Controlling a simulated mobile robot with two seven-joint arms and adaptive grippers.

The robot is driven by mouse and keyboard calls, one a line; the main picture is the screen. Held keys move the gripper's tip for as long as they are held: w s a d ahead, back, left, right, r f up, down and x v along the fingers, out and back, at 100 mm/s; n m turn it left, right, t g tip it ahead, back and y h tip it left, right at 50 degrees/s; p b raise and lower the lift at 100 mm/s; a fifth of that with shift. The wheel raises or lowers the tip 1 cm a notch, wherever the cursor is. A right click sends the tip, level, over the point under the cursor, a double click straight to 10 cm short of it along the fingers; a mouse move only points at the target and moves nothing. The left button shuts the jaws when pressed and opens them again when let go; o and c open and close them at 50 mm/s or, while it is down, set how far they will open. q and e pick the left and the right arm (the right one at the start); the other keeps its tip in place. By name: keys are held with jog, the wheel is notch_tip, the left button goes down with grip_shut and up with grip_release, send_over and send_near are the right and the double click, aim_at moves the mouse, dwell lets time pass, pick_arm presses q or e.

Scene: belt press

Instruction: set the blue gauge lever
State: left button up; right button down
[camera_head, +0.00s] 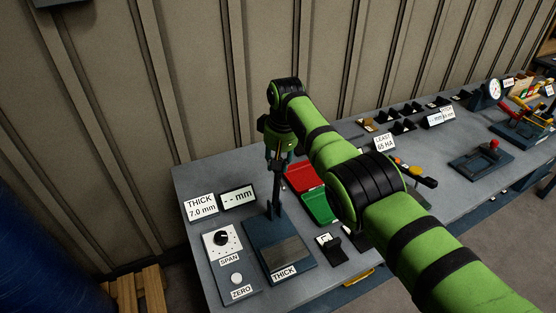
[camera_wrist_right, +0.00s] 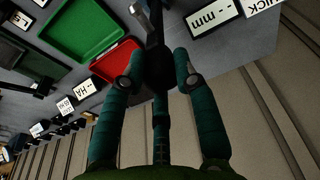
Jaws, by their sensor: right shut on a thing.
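The thickness gauge has a dark blue-grey base (camera_head: 259,236) with a metal plate, a "THICK" label and an upright post (camera_head: 276,190). My right gripper (camera_head: 278,155) is at the top of the post, pointing down. In the right wrist view my right gripper (camera_wrist_right: 160,75) has its teal fingers closed around a dark part at the gauge top, which I take as the gauge lever (camera_wrist_right: 157,58). The lever's blue colour and exact position cannot be made out. My left gripper is in neither view.
A display reading "-- mm" (camera_head: 238,197) and a "THICK 7.0 mm" sign (camera_head: 201,207) stand left of the post. The SPAN/ZERO panel (camera_head: 223,261) is in front. Red (camera_head: 303,178) and green (camera_head: 319,207) trays lie to the right. A ribbed wall is behind.

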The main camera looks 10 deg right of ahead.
jog(key=shift+s+f, duration=0.1)
jog(key=shift+f, duration=0.05)
jog(key=c, duration=1)
grip_release()
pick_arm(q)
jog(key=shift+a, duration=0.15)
pick_arm(e)
jog(key=shift+o, duration=0.2)
jog(key=shift+a, duration=0.1)
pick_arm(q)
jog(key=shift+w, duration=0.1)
pick_arm(e)
notch_tip(320, 180, up, 12)
jog(key=s, duration=0.1)
jog(key=shift+s+d, duration=0.35)
jog(key=shift+s, duration=0.05)
jog(key=shift+f, duration=0.1)
